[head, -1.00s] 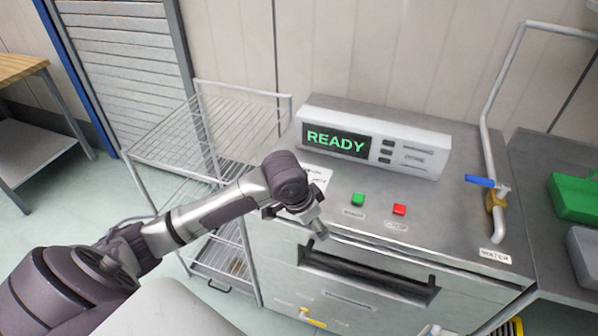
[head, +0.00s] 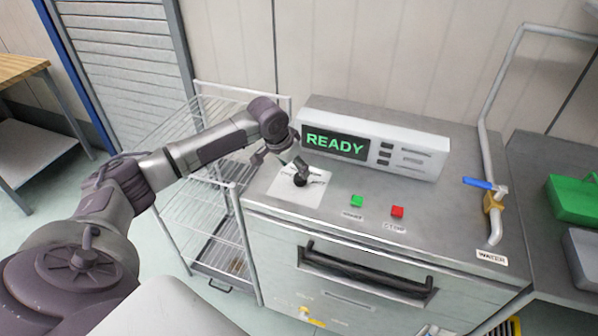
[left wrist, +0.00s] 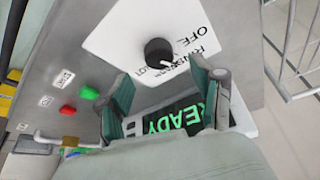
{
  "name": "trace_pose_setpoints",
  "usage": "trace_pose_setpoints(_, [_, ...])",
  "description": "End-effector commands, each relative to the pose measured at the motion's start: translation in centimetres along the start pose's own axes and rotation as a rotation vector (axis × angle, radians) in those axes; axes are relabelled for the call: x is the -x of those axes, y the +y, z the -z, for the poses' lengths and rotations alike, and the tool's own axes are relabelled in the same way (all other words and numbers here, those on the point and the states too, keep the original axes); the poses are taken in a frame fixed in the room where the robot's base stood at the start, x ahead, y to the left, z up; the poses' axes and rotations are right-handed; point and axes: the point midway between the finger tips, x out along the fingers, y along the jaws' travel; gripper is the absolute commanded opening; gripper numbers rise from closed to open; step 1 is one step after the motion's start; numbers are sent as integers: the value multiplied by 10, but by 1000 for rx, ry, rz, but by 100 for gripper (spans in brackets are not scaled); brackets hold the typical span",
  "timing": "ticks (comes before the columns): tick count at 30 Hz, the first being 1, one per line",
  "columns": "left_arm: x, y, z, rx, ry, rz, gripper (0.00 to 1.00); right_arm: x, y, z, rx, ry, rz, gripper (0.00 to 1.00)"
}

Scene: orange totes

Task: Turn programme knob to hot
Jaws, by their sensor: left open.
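The programme knob (head: 300,180) is a small black dial on a white label plate (head: 297,194) at the left of the machine's top. In the left wrist view the knob (left wrist: 158,52) is round and dark with a pale pointer mark. The lettering around it includes "OFF"; part of it is hard to read and some is hidden behind the knob. My left gripper (head: 281,160) is above and just behind the knob in the head view. In the left wrist view its two green-padded fingers (left wrist: 160,92) are apart, with nothing between them. My right gripper is not in view.
A display box (head: 375,140) reading "READY" stands behind the knob, close to my gripper. Green (head: 357,201) and red (head: 397,212) buttons lie to the right. A wire rack (head: 205,150) stands left; a blue-handled water valve (head: 480,184) is at the right.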

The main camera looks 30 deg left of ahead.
Motion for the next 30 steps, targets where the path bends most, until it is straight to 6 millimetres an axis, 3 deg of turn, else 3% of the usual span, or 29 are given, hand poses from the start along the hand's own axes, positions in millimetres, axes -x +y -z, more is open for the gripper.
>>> trace_pose_setpoints(3, [-21, 1, 0, 1, -3, 0, 67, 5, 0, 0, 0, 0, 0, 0])
trace_pose_setpoints(9, [-44, 0, 0, 1, 0, -1, 67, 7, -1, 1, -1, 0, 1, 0])
trace_pose_setpoints(20, [-49, 0, 0, -1, 1, 1, 67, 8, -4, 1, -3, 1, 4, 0])
trace_pose_setpoints(30, [-49, 0, 0, 0, 1, 1, 12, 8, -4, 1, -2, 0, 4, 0])
